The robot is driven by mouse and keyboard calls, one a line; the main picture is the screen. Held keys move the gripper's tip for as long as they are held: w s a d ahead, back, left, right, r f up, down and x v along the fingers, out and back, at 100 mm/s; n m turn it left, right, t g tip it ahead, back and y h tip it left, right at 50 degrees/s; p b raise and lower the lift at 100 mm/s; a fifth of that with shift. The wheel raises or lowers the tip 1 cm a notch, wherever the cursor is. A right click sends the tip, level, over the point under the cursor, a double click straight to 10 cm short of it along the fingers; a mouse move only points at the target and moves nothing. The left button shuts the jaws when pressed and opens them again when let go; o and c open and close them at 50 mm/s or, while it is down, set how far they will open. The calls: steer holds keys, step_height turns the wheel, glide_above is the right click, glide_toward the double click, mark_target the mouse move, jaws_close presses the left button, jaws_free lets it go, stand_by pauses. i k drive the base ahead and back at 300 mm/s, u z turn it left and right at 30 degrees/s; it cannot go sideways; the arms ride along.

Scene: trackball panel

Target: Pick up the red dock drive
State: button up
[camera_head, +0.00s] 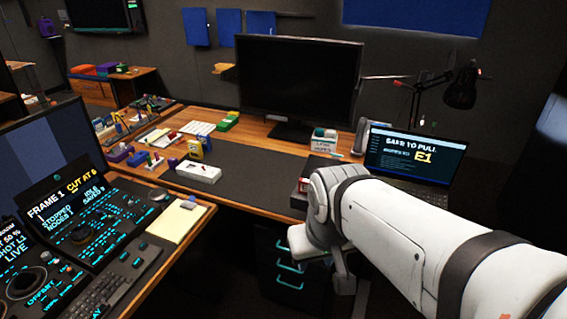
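A small red item (303,186), possibly the red dock drive, shows at the right part of the desk, just left of my white arm. It sits by a dark box-like thing, and my arm hides much of that spot. The end of my arm (343,278) hangs low at the desk's front edge, above the drawers. Its fingers cannot be made out, so I cannot tell whether my gripper is open or shut, or whether it holds anything.
A laptop (415,155) reading "SAFE TO PULL" and "E1" stands behind my arm. A large dark monitor (299,82) is at the desk's back. A control console (80,225) fills the lower left.

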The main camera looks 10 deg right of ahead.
mark_target(303, 183)
steer(key=i, duration=1)
